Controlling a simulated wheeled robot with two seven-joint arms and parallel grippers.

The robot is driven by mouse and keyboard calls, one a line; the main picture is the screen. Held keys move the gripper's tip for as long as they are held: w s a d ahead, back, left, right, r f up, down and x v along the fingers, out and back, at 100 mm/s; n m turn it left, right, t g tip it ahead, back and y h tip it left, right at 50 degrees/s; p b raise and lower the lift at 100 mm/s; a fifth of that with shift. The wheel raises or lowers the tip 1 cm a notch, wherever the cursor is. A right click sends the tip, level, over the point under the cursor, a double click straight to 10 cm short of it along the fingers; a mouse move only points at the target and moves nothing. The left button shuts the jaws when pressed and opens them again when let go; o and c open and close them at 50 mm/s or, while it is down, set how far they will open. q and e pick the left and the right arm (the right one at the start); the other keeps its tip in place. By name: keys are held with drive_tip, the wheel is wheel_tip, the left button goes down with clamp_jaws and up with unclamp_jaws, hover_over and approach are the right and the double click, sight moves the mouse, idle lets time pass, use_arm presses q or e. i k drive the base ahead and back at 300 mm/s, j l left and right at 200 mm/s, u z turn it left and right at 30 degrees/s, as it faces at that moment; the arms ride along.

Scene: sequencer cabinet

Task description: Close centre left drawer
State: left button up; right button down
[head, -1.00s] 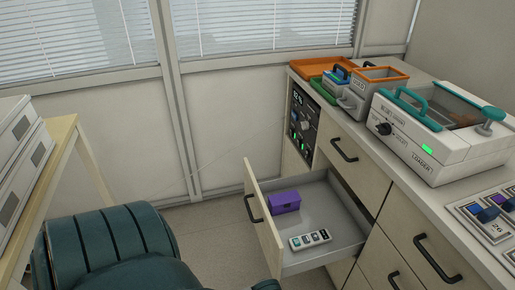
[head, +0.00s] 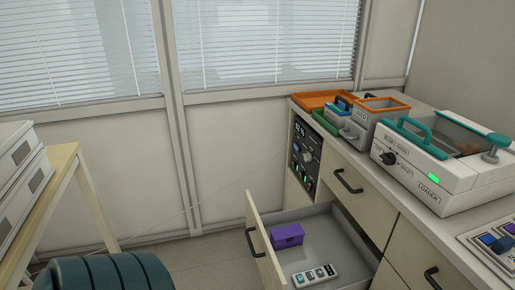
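The pulled-out drawer (head: 345,248) of the cabinet stands open in the lower right of the head view. Its front panel (head: 262,240) faces left and carries a dark bar handle (head: 254,243). Inside lie a purple box (head: 287,236) and a white strip with several small coloured parts (head: 315,276). The drawer's near end is cut off by the bottom edge of the picture. Neither of my grippers shows, so their state is hidden.
The cabinet top holds a white loader machine (head: 440,165) with teal handles, an orange-rimmed bin (head: 380,112) and an orange tray (head: 322,99). A closed drawer (head: 358,190) sits above the open one. A wooden table (head: 55,190) with white boxes stands left. Floor (head: 195,258) shows between.

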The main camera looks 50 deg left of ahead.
sight(329, 237)
drive_tip(key=u, duration=1.75)
drive_tip(key=i+l, duration=0.3)
drive_tip(key=i, duration=0.1)
